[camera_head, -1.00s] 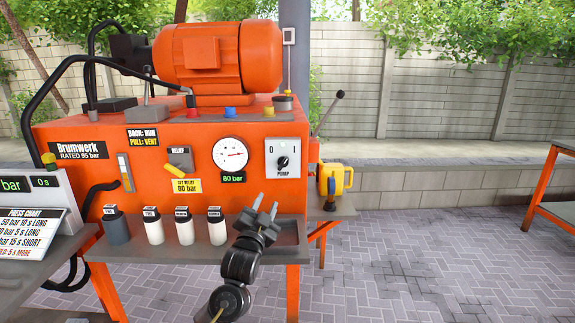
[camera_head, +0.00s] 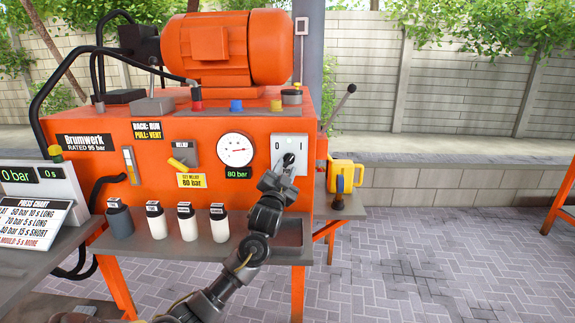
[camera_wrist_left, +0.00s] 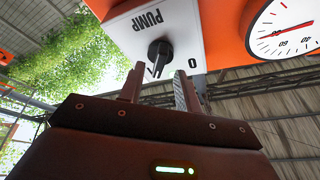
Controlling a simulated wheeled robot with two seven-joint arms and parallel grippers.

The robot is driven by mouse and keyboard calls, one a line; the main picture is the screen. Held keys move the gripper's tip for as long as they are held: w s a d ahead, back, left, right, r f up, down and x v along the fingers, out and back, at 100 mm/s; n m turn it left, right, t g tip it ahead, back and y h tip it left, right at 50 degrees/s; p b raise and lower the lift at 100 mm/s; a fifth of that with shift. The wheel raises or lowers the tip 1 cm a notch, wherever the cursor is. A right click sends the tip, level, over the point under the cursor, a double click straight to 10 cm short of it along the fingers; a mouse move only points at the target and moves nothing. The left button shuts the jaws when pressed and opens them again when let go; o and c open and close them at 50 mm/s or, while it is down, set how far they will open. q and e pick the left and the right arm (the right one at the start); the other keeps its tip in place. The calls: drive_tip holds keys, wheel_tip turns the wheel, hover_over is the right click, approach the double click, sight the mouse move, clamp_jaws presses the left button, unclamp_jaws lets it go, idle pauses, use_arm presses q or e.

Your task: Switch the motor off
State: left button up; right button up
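The pump switch is a white panel (camera_head: 277,144) marked 0 and 1 with a black rotary knob (camera_head: 288,159), on the front of the orange power unit under the orange motor (camera_head: 228,48). In the left wrist view, the panel is upside down and the knob (camera_wrist_left: 160,52) shows a white mark turned away from the 0, toward the 1 side. My left gripper (camera_head: 284,177) is just in front of the panel's lower part. Its fingers (camera_wrist_left: 158,88) are apart and empty, close before the knob with a visible gap. My right gripper is out of view.
A pressure gauge (camera_head: 236,148) and an 80 bar display sit left of the switch. A shelf below holds several bottles (camera_head: 188,223). A yellow jug-like object (camera_head: 346,174) and a long lever (camera_head: 340,107) stand right of the unit.

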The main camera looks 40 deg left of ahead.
sight(289, 160)
use_arm(q)
drive_tip(key=shift+x, duration=1.15)
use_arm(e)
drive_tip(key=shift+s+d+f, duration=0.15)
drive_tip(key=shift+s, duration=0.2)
use_arm(q)
clamp_jaws()
